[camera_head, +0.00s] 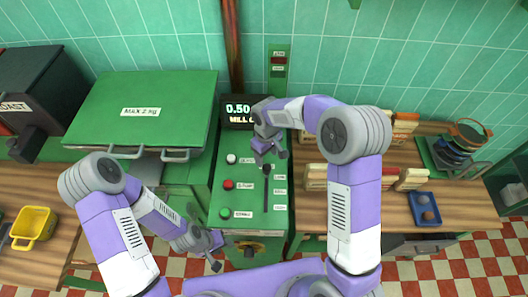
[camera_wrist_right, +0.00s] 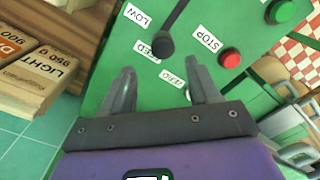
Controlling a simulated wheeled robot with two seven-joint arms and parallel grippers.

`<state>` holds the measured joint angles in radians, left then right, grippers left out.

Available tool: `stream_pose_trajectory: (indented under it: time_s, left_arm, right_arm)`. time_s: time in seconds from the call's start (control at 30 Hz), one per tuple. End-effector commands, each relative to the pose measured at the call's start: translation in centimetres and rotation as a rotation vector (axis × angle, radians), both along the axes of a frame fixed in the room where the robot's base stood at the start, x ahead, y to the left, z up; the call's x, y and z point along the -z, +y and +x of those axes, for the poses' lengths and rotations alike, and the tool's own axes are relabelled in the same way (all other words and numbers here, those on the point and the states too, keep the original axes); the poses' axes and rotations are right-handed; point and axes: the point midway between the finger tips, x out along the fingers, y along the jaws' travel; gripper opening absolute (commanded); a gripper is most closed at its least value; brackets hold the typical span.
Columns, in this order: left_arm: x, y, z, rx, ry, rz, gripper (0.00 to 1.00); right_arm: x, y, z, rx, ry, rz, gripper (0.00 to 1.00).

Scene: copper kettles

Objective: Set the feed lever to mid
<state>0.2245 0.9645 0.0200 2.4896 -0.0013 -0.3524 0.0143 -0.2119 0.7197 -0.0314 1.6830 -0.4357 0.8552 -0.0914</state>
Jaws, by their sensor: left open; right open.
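The feed lever is a black round knob (camera_head: 266,169) on a dark straight slot in the green control panel (camera_head: 249,198). It stands at the far end of the slot, away from me. White labels line the slot's right side. In the right wrist view the lever knob (camera_wrist_right: 163,47) is beside the FEED label, with the LOW label (camera_wrist_right: 137,15) farther along the slot. My right gripper (camera_head: 270,154) is open and empty just short of the knob; its fingertips (camera_wrist_right: 163,72) flank the space before it, apart from it. My left gripper (camera_head: 214,250) is open and empty, low before the panel.
White, red and green buttons (camera_head: 228,184) sit left of the slot. A display (camera_head: 240,110) stands behind the panel. A green hopper box (camera_head: 145,108) is at left.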

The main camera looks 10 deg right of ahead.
Motion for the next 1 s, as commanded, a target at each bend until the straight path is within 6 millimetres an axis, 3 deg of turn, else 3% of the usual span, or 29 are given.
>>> stream_pose_trajectory:
  time_s: [0.4,0.8,1.0]
  left_arm:
    - [-0.6,0.0,-0.1,-0.001,0.001,0.0,0.43]
    - [-0.7,0.0,-0.1,0.0,0.001,0.0,0.43]
    - [-0.7,0.0,-0.1,0.0,0.001,0.0,0.43]
  right_arm:
    - [6.1,0.0,-0.1,0.001,0.004,0.0,0.61]
    - [7.0,0.0,-0.1,0.001,0.001,0.001,0.61]
    - [7.0,0.0,-0.1,0.001,0.001,0.001,0.3]
